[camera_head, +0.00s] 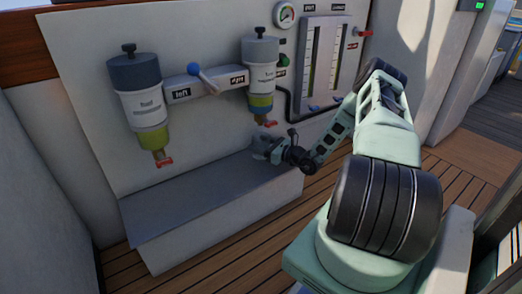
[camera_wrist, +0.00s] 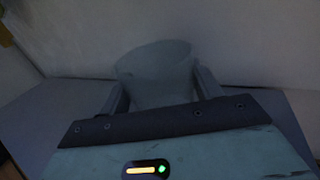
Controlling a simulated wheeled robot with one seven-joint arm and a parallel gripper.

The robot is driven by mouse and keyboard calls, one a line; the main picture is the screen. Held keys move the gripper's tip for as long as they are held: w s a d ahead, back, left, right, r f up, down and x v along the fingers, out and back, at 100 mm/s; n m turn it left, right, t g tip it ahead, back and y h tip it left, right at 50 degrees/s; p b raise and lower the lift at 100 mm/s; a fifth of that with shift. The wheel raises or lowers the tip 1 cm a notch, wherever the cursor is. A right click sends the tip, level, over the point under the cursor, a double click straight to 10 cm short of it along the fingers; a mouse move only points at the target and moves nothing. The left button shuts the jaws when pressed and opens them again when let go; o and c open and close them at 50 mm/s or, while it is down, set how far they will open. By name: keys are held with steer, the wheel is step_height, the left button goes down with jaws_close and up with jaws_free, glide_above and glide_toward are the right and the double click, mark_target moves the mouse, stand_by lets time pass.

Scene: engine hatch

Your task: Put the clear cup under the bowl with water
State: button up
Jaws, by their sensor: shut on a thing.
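A clear cup (camera_wrist: 155,75) stands between the two fingers of my gripper (camera_wrist: 158,92) in the wrist view, which is shut on it. In the head view the cup (camera_head: 261,146) is small and partly hidden by my gripper (camera_head: 272,150). It is low over the grey ledge, below the right filter; I cannot tell whether it touches the ledge. The right filter's bowl (camera_head: 262,103) shows a yellow-green layer over a blue layer. The left filter's bowl (camera_head: 153,139) shows only yellow-green liquid. Each has a red drain valve beneath it.
The grey ledge (camera_head: 190,195) runs along the foot of the white panel, with clear room to the left. A blue-knobbed lever (camera_head: 194,70) sits between the filters. A black pipe and sight gauges (camera_head: 322,60) are at the right. A wooden floor lies in front.

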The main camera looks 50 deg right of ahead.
steer(key=shift+f, duration=0.1)
steer(key=o, duration=1)
